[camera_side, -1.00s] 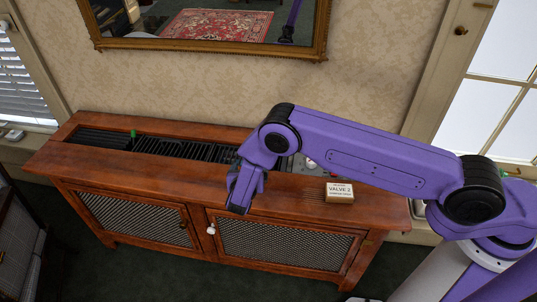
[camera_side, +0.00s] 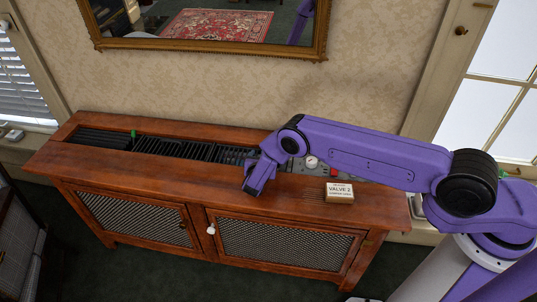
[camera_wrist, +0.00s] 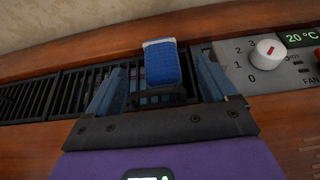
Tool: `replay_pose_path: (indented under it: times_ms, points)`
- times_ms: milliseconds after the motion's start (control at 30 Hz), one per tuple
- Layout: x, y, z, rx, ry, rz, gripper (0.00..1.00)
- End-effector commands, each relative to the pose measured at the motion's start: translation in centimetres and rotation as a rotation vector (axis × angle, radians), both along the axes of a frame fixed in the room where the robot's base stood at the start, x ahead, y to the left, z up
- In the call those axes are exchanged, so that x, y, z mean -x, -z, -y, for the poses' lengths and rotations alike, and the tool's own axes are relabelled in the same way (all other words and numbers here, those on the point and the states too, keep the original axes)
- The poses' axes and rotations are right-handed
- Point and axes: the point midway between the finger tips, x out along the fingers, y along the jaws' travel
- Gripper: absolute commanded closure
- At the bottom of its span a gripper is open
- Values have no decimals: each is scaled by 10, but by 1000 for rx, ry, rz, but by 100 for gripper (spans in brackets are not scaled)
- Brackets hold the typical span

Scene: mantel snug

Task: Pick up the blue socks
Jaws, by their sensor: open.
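The blue socks (camera_wrist: 162,66) show in the wrist view as a folded, ribbed blue bundle with a pale edge. They lie on the black slatted grille at the back of the wooden cabinet top. My gripper (camera_wrist: 160,80) is open, with one finger to each side of the socks in the picture. I cannot tell whether the fingers are level with the socks or still above them. In the side view my gripper (camera_side: 260,178) is over the cabinet top, and the socks are not visible there, probably hidden behind my arm.
A control panel (camera_wrist: 275,60) with a white knob is right of the socks. The black grille (camera_side: 180,147) runs left along the cabinet (camera_side: 150,170). A small VALVE 2 card (camera_side: 340,192) stands at the front right. The wall rises behind, with a gilt-framed mirror (camera_side: 200,50).

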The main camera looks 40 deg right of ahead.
Motion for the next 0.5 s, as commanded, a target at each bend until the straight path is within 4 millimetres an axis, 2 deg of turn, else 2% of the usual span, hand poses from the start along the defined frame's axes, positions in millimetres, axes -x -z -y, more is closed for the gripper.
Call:
replay_pose_path:
  times_ms: [500]
  points:
    - [-34, 21, 35, -1, 0, 0, 15]
